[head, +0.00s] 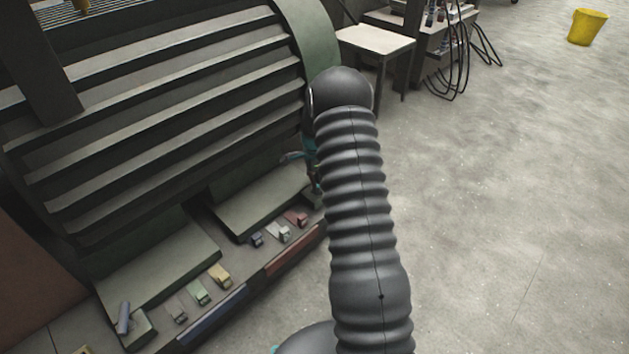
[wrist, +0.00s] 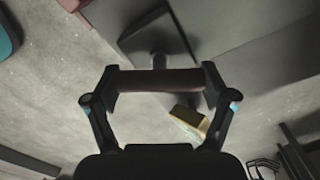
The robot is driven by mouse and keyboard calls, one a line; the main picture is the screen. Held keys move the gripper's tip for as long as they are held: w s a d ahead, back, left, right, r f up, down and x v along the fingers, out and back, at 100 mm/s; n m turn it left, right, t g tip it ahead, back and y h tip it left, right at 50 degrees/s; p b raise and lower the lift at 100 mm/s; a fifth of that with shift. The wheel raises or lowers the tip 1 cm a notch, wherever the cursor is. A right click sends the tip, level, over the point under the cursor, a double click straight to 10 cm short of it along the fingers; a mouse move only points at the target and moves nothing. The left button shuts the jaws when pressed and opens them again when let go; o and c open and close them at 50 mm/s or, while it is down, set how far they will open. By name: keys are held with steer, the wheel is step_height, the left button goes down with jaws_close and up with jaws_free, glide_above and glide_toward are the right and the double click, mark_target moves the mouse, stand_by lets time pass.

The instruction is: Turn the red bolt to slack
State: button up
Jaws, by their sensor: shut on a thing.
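In the wrist view my gripper (wrist: 160,78) has its two fingers at the ends of a dull reddish-brown bar (wrist: 150,81), which spans the space between them. I take this bar to be the head of the red bolt. A short dark stem (wrist: 158,62) shows just beyond the bar. In the head view my arm covers most of the gripper; only small dark and teal parts (head: 312,172) show beside the big machine's right end. I cannot make out the held bolt there.
The large slatted machine (head: 170,110) fills the left. Several small coloured blocks, including a red one (head: 297,218) and a yellow one (head: 219,274), line its base. A pale-topped table (head: 375,40) and a yellow bucket (head: 587,27) stand behind. The floor at right is clear.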

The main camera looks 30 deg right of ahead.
steer(key=n+b, duration=0.1)
steer(key=n, duration=0.9)
steer(key=shift+w+n, duration=0.1)
steer(key=shift+n, duration=0.2)
steer(key=n+b, duration=0.1)
steer(key=n, duration=0.9)
steer(key=shift+r, duration=0.1)
steer(key=shift+n, duration=0.4)
steer(key=o, duration=1)
steer(key=shift+w, duration=0.1)
steer(key=shift+c, duration=0.2)
steer(key=shift+o, duration=0.2)
